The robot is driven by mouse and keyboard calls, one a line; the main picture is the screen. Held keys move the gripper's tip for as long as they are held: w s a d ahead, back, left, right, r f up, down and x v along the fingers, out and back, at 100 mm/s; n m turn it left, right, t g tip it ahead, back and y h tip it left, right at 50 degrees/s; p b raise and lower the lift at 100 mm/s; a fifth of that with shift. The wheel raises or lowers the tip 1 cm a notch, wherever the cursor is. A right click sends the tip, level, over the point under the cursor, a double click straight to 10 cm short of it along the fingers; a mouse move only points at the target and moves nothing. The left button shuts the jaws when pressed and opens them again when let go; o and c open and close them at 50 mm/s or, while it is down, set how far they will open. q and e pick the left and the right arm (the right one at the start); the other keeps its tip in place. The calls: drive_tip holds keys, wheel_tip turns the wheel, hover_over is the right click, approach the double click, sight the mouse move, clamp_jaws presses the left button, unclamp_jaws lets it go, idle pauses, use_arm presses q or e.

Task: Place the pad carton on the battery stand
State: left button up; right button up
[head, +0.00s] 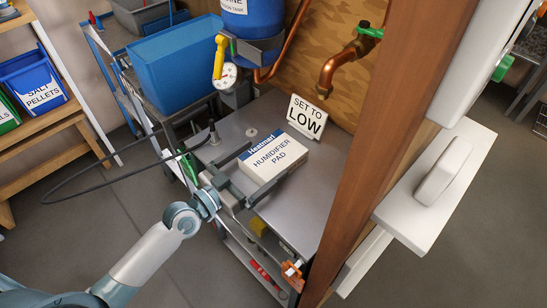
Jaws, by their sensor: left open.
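The pad carton (272,158) is a white box with a blue band, labelled "Humidifier Pad". It lies label up on the grey metal top of a stand (312,196), which seems to be the battery stand. My left gripper (265,164) is open, with one finger along the carton's left side and the other along its front right side. I cannot tell whether the fingers touch it. My right gripper is not in view.
A "Set to Low" sign (306,118) stands behind the carton. A copper tap (345,62) and blue tank (252,18) are above. A wooden post (372,150) borders the right. A blue bin (180,65) is at back left. The stand top's front right is clear.

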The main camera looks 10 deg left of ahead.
sight(273, 153)
use_arm(q)
drive_tip(key=shift+w+d, duration=0.3)
drive_tip(key=x, duration=0.3)
drive_tip(key=shift+d+p, duration=0.1)
drive_tip(key=shift+p, duration=0.3)
drive_tip(key=shift+w+d, duration=0.25)
drive_tip(key=shift+w, duration=0.15)
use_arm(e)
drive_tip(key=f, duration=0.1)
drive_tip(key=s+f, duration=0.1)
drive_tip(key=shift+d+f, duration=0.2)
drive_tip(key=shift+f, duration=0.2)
use_arm(q)
drive_tip(key=c, duration=1.1)
